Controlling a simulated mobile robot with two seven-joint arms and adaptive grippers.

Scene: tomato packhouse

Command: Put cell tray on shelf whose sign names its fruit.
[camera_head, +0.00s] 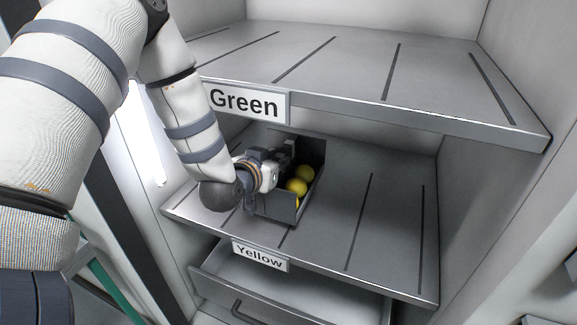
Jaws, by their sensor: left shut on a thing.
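The cell tray (313,191) is a dark grey open box with several yellow round fruits (296,186) in it. It is on or just above the left part of the shelf signed Yellow (393,219); I cannot tell whether its base touches. My left gripper (284,160) is shut on the tray at its left side, and the wrist hides part of the tray. The Yellow sign (260,256) is on that shelf's front edge. The Green sign (246,102) is on the front edge of the upper shelf (350,65). My right gripper is not in view.
The upper shelf overhangs the tray and my left wrist. The right part of the Yellow shelf is bare, with dark slots. A drawer (300,290) with a handle stands partly open below. Side walls close in the shelves.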

